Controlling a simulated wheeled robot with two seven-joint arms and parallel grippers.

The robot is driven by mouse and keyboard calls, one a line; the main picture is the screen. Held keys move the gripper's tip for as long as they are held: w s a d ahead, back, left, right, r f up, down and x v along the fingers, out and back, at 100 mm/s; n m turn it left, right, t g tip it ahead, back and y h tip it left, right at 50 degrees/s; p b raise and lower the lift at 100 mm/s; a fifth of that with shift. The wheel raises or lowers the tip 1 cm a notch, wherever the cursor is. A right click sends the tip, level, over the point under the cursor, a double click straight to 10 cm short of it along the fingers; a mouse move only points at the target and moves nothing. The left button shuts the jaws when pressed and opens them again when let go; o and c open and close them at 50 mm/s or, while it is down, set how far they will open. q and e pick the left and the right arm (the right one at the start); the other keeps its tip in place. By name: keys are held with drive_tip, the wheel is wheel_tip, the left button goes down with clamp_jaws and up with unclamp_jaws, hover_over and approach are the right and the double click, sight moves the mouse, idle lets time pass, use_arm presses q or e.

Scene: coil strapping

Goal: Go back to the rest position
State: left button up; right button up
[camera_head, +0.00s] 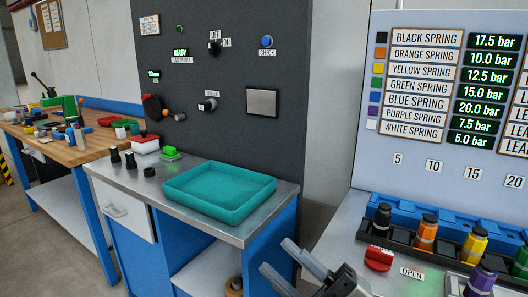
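My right gripper (277,256) comes in at the bottom middle, in front of the steel-topped bench. Its two grey fingers are apart with nothing between them. It touches nothing that I can see. My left gripper is not in view.
A cluttered wooden bench (88,152) is at left.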

drive_tip(key=d+f+m+t+h, duration=0.55)
drive_tip(key=f+m+h, duration=0.6)
drive_tip(key=m, duration=0.25)
drive_tip(key=s+d+f+m+g+h, duration=0.2)
drive_tip(key=s+f+m+g, duration=0.1)
drive_tip(key=f, duration=0.5)
drive_tip(key=s+d+f+m+g+h, duration=0.3)
drive_tip(key=s+f+m+g, duration=0.1)
drive_tip(key=s+f, duration=0.3)
drive_tip(key=shift+s+f+m+g, duration=0.3)
drive_tip(key=shift+f+g, duration=0.15)
drive_tip(key=shift+f, duration=0.5)
drive_tip(key=shift+d, duration=0.2)
